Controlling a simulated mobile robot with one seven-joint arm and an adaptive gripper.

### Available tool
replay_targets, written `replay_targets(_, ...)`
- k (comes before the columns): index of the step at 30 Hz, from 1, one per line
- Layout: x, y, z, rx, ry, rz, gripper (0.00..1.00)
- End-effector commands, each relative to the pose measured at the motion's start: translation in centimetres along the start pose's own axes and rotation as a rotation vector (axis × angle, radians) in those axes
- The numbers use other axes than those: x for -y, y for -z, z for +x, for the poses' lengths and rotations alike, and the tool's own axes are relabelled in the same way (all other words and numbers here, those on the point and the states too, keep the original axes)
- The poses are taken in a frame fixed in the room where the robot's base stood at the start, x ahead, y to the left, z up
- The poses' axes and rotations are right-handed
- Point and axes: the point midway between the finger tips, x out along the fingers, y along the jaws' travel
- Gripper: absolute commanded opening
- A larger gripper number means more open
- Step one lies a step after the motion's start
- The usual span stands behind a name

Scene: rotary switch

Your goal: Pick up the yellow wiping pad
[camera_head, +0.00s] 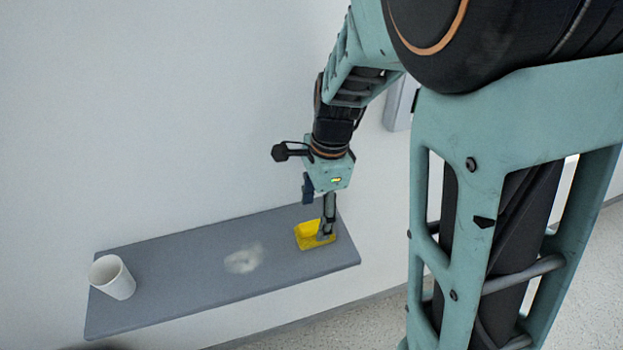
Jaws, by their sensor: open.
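The yellow wiping pad (308,236) lies on the right part of a grey shelf (188,279). My gripper (325,232) points down over the pad's right side and hides part of it. The fingers are open and reach down to about the pad's height. I cannot tell whether they touch the pad or stand on both sides of it.
A white cup (112,277) stands upright at the shelf's left end. A whitish smudge (243,258) marks the middle of the shelf. A white wall (150,120) rises directly behind. The shelf's right edge is close to my gripper.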

Motion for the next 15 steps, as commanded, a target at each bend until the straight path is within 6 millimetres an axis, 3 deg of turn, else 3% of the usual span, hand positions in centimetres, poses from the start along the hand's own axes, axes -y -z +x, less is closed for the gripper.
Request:
replay_targets(9, -0.3, 0.3, 4.4, 0.0, -0.004, 0.0, 0.64)
replay_targets(15, -0.2, 0.3, 4.9, 0.0, -0.001, -0.001, 0.64)
